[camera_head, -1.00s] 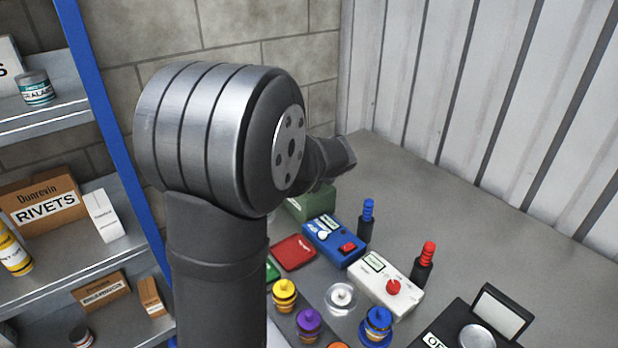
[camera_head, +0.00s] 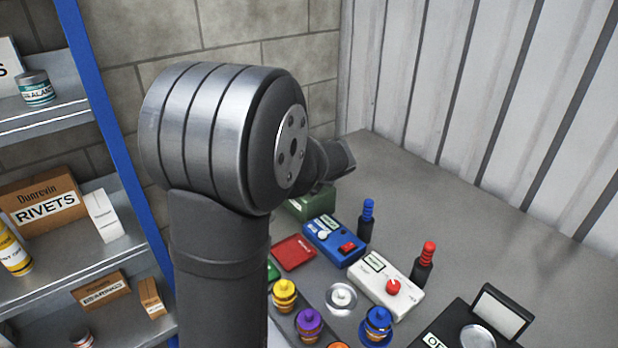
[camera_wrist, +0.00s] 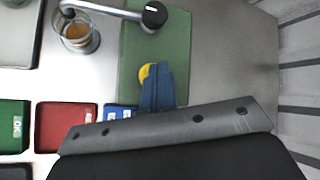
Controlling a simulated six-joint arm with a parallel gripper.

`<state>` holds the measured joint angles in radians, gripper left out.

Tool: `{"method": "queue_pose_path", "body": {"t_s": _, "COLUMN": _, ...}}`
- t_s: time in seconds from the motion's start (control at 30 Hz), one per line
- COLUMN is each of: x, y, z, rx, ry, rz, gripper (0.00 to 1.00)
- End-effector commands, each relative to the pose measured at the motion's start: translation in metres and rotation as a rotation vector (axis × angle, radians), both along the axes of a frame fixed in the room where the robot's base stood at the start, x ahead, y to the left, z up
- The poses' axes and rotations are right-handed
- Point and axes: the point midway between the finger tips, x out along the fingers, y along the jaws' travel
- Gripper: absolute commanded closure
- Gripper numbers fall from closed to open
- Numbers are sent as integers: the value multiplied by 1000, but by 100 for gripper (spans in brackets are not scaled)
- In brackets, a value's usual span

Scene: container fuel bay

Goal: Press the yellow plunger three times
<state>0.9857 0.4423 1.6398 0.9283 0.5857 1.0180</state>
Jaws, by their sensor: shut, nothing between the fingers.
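The yellow plunger (camera_wrist: 144,74) shows in the wrist view as a small yellow disc on a green box (camera_wrist: 180,30). My gripper (camera_wrist: 157,70) has its blue-grey fingers together with nothing between them. From this view its tips lie over the plunger and hide its right part. I cannot tell whether they touch it or how far it is pushed down. In the head view the green box (camera_head: 312,204) is partly hidden behind my arm, and the plunger and fingertips are hidden.
A metal spout with a black knob (camera_wrist: 154,15) reaches over the green box beside a glass cup (camera_wrist: 78,35). A blue device (camera_head: 332,238), a white device (camera_head: 386,284) and a red tray (camera_head: 293,252) stand nearby. The bench at the back right is clear.

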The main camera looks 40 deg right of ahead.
Motion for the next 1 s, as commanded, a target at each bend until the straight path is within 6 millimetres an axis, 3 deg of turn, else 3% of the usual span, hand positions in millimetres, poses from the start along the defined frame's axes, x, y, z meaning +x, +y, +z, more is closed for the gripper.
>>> {"method": "queue_pose_path", "body": {"t_s": 0.53, "x": 0, "y": 0, "z": 31, "rx": -1, "ry": 0, "rz": 1, "gripper": 100}}
{"method": "queue_pose_path", "body": {"t_s": 1.0, "x": 0, "y": 0, "z": 36, "rx": -1, "ry": -1, "rz": -1, "gripper": 100}}
